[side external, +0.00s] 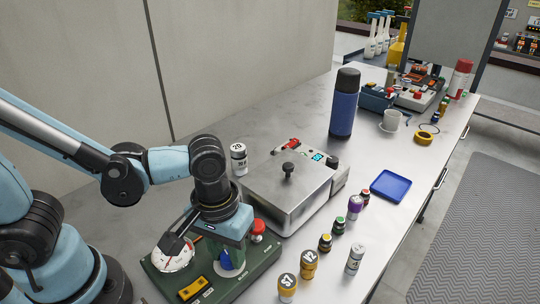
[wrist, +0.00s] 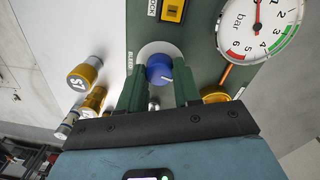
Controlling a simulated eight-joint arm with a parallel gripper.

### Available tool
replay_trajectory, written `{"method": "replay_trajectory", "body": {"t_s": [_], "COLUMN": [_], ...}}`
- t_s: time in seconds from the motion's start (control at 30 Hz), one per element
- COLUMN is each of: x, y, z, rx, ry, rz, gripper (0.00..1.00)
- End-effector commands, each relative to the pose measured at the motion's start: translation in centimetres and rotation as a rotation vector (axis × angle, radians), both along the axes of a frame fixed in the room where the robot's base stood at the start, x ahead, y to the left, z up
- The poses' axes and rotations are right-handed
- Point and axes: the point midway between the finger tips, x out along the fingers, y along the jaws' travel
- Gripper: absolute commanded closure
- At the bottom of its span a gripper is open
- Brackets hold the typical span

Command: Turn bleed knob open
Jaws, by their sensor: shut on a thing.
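The blue bleed knob (wrist: 160,70) sits on a pale round plate on the dark green panel (wrist: 205,45), beside the printed word BLEED. A white line on the knob points to the lower right in the wrist view. My gripper (wrist: 161,80) has its two green fingers on either side of the knob and is shut on it. In the side external view my gripper (side external: 230,254) points down over the green panel (side external: 262,277), and the blue knob (side external: 224,259) shows partly between the fingers.
A white pressure gauge (side external: 174,254) and a yellow lock switch (side external: 193,289) sit close by on the panel. A red knob (side external: 258,227) stands behind my gripper. A metal box (side external: 290,190) and several small bottles stand to the right. A blue tray (side external: 390,186) lies farther off.

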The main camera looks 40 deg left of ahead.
Motion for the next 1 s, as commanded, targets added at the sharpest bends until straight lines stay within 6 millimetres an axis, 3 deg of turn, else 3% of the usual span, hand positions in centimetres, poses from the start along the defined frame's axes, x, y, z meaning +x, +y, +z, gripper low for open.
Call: {"method": "replay_trajectory", "body": {"t_s": [1.0], "x": [0.03], "y": [-0.06], "z": [-0.04], "rx": [-0.002], "ry": [0.002], "rz": [-0.948], "gripper": [0.98]}}
